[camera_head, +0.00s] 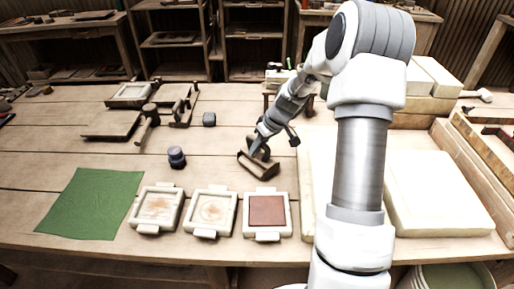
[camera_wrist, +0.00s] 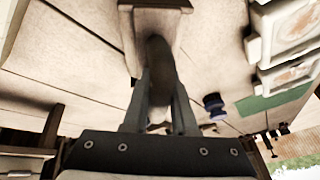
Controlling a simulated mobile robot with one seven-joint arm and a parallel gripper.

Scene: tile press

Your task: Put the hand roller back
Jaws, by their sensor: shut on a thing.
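The hand roller (camera_head: 260,168) has a brown cylinder and shows just above the bench, behind the row of framed moulds. My gripper (camera_head: 257,148) is shut on its handle from above. I cannot tell whether the roller touches the bench. A small dark wooden stand (camera_head: 268,101) is behind the arm, partly hidden by it.
Framed moulds (camera_head: 157,229) line the front edge; one holds a red-brown tile (camera_head: 267,210). A green cloth (camera_head: 90,204) lies left. Pale slabs (camera_head: 440,195) fill the right. Bench between is clear.

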